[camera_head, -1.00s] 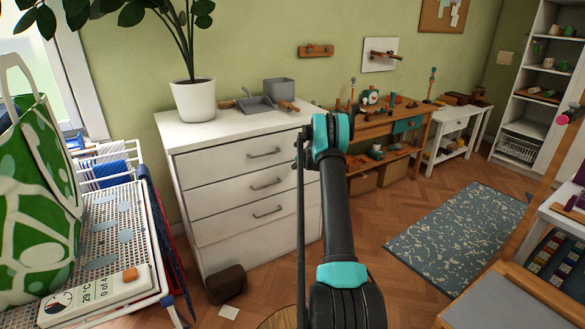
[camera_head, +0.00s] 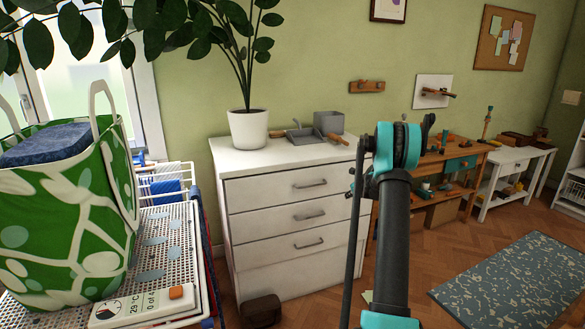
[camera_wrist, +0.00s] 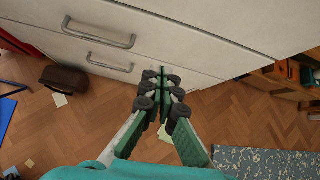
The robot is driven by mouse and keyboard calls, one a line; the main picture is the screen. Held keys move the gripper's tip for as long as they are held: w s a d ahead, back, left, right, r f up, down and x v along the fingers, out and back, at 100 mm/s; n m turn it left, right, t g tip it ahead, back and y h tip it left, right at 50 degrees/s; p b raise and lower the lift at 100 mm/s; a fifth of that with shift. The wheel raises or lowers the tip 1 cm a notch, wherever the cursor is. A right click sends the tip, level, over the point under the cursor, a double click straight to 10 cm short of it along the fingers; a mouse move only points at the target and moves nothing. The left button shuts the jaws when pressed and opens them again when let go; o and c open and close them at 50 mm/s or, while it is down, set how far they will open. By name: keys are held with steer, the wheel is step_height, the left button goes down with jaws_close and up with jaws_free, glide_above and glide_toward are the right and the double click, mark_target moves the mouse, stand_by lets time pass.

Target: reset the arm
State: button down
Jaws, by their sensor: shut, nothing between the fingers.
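My gripper (camera_wrist: 162,92) is shut and empty in the wrist view, its green-and-grey fingers together in front of the white dresser (camera_wrist: 190,35). In the head view my black and teal arm stands raised in front of the dresser (camera_head: 260,235) and hides its right side. The gripper's fingertips cannot be made out there.
A green patterned bag (camera_head: 65,220) with a dark blue item in its top stands on a white perforated rack (camera_head: 165,245) at left. A potted plant (camera_head: 248,128) stands on the dresser. A brown bag (camera_wrist: 65,80) lies on the floor. A workbench (camera_head: 450,155) stands at right.

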steer(key=s+a+r+n+g, duration=0.1)
steer(key=s+a+r+n, duration=0.2)
steer(key=s+a+n, duration=0.45)
steer(key=s+a+r+n+g, duration=0.1)
steer(key=s+a+r+n, duration=0.25)
steer(key=s, duration=0.75)
steer(key=s+a+r+n+g, duration=0.1)
steer(key=s+a+r+n, duration=0.25)
steer(key=s+n, duration=0.4)
steer(key=s+a+f+n, duration=0.1)
steer(key=s+n, duration=0.3)
steer(key=s, duration=0.6)
steer(key=s+a+f+n+g+h, duration=0.1)
steer(key=s+n, duration=0.4)
steer(key=s, duration=0.6)
steer(key=s+a+f+n+h, duration=0.1)
steer(key=s+a+f+n, duration=0.2)
steer(key=s, duration=0.7)
step_height(320, 180, down, 2)
steer(key=shift+s+f+n, duration=0.1)
steer(key=shift+s+n, duration=0.25)
steer(key=shift+n, duration=0.4)
